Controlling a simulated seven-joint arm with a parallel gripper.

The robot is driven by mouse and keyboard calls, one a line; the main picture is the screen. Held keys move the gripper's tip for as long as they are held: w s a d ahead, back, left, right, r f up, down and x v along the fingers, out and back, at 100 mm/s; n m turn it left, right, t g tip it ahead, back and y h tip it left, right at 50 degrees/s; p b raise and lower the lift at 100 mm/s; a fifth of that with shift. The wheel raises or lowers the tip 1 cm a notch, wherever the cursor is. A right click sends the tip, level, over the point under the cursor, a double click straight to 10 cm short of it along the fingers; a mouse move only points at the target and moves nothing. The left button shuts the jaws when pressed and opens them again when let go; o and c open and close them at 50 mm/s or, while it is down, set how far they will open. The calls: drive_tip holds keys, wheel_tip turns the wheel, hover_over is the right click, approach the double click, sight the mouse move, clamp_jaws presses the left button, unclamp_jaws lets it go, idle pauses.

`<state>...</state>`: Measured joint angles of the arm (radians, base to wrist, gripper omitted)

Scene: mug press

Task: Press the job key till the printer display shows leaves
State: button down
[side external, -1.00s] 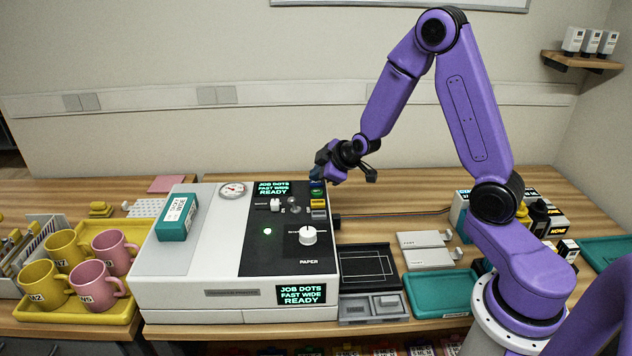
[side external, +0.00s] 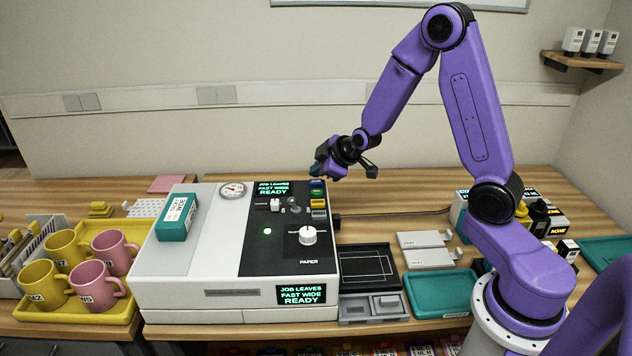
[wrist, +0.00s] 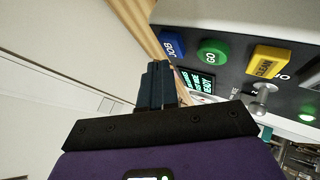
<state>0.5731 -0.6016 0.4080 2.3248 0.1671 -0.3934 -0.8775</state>
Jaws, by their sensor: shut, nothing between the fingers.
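The printer (side external: 205,300) is a white and black box. Its front display (side external: 302,294) reads "JOB LEAVES FAST WIDE READY", and the top display (side external: 273,188) also reads JOB LEAVES. The blue job key (wrist: 171,44) shows in the wrist view beside a green GO key (wrist: 213,52) and a yellow CLEAN key (wrist: 268,60). My gripper (side external: 314,172) is shut and empty, just above the back end of the key row. In the wrist view its fingertips (wrist: 158,68) are near the job key, apart from it as far as I can tell.
A paper knob (side external: 307,236) and a small lever (side external: 275,204) stand up from the printer's top. A teal box (side external: 178,216) sits on its left side. Mugs stand in a yellow tray (side external: 125,313) at left. Grey and teal trays (side external: 442,294) lie at right.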

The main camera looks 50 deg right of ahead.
sight(318, 183)
drive_tip(key=shift+r, duration=0.25)
drive_tip(key=shift+r, duration=2.4)
drive_tip(key=s+a+n+g+y, duration=0.25)
drive_tip(key=s+a+g, duration=0.25)
drive_tip(key=s+a, duration=1)
drive_tip(key=s+d+r+n+g+h, duration=0.1)
drive_tip(key=s+g, duration=0.3)
drive_tip(key=s, duration=1.7)
drive_tip(key=shift+d+r+n+h, duration=0.3)
drive_tip(key=shift+d+n+h, duration=0.05)
drive_tip(key=shift+d, duration=0.3)
